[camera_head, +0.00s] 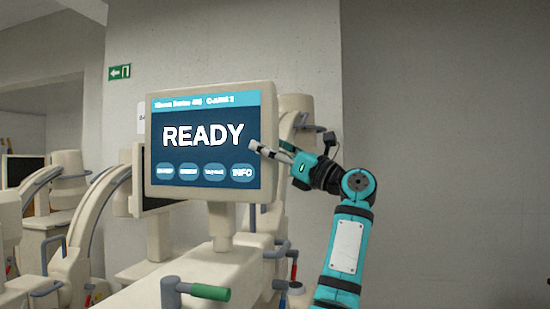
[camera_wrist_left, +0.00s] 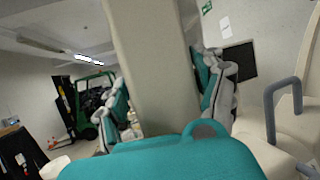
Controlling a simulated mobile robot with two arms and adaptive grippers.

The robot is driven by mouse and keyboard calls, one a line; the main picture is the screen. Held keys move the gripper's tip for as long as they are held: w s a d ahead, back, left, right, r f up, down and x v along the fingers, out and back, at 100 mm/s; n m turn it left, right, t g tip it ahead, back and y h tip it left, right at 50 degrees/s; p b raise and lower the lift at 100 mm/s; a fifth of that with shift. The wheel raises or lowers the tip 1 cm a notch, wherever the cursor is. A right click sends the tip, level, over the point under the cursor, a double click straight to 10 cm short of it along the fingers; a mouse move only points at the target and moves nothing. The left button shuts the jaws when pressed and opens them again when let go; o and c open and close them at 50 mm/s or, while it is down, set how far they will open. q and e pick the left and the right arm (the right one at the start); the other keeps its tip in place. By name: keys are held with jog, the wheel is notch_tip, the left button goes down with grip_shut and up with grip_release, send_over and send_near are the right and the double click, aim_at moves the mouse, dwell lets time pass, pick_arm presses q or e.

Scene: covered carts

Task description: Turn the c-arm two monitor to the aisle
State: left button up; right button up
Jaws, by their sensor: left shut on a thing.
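The c-arm two monitor (camera_head: 205,115) stands on a short post in the head view, with a beige frame and a blue screen reading READY. Its header appears to read C-ARM 2. The screen faces nearly toward me. My left gripper (camera_head: 272,148) is at the monitor's right edge, one finger lying in front of the screen border. In the left wrist view, the gripper's fingers (camera_wrist_left: 165,95) are on both sides of the monitor's beige edge (camera_wrist_left: 150,50), shut on it. The finger behind the monitor is mostly hidden in the head view. My right gripper is not in view.
The cart (camera_head: 205,262) below the monitor has a green-ended handle (camera_head: 205,291). Other beige machines (camera_head: 65,190) and a dark screen (camera_head: 24,168) stand at left. Bare wall (camera_head: 450,150) fills the right. The left wrist view shows a green forklift (camera_wrist_left: 90,100).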

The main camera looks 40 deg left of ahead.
pick_arm(q)
jog(key=o, duration=1.4)
jog(key=shift+s+a, duration=0.1)
jog(key=o, duration=0.5)
jog(key=shift+s+a, duration=0.2)
jog(key=shift+a, duration=0.05)
jog(key=shift+c, duration=0.2)
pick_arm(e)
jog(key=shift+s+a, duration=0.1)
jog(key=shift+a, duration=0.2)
pick_arm(q)
jog(key=shift+w+d, duration=0.1)
jog(key=v, duration=1.2)
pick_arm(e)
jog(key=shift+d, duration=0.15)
pick_arm(q)
jog(key=shift+r, duration=0.1)
